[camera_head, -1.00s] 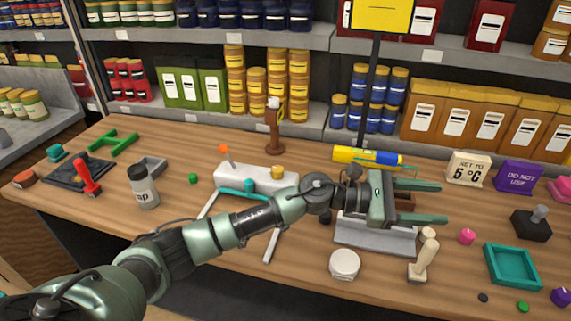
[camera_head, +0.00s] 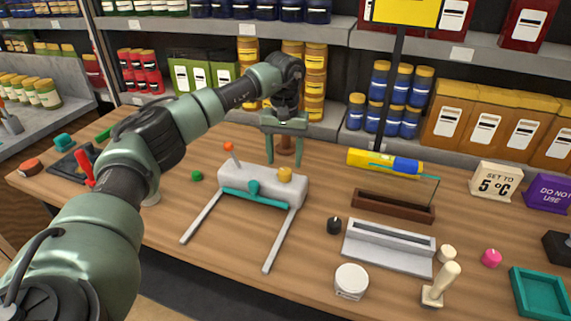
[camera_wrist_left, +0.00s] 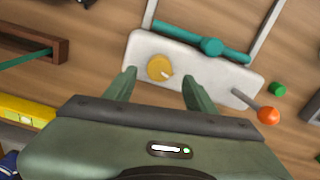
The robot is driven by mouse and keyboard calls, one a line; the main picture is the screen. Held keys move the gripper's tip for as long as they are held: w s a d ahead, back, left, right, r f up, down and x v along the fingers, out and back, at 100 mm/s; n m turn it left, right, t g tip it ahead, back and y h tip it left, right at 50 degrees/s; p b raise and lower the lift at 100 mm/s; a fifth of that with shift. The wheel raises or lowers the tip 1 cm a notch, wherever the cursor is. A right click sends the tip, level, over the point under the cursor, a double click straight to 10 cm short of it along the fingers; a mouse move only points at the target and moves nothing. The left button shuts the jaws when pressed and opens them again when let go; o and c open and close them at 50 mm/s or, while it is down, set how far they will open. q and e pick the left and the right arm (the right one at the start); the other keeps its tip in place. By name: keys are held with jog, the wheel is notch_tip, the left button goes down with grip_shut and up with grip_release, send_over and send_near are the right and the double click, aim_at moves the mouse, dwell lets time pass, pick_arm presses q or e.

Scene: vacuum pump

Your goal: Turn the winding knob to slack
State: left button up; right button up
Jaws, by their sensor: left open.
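A white device (camera_head: 240,188) stands on the wooden table with a teal bar, two grey legs and an orange-tipped lever (camera_head: 229,148). A round yellow knob (camera_head: 285,174) sits on its right end; I take it for the winding knob. It also shows in the left wrist view (camera_wrist_left: 158,67), with a small pale pointer at its edge. My left gripper (camera_head: 285,163) points down just behind and above the knob. In the left wrist view its open fingers (camera_wrist_left: 157,77) lie either side of the knob's near edge, with nothing between them. My right gripper is not seen.
A brown tray (camera_head: 395,206), a grey slotted block (camera_head: 388,248) and a yellow-blue tube (camera_head: 384,161) lie to the right. A brown post (camera_head: 285,147) stands behind my left gripper. A small green piece (camera_head: 197,176) is left of the device. Shelves with jars line the back.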

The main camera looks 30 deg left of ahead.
aim_at(285, 170)
pick_arm(q)
jog(key=shift+f, duration=1.7)
grip_shut()
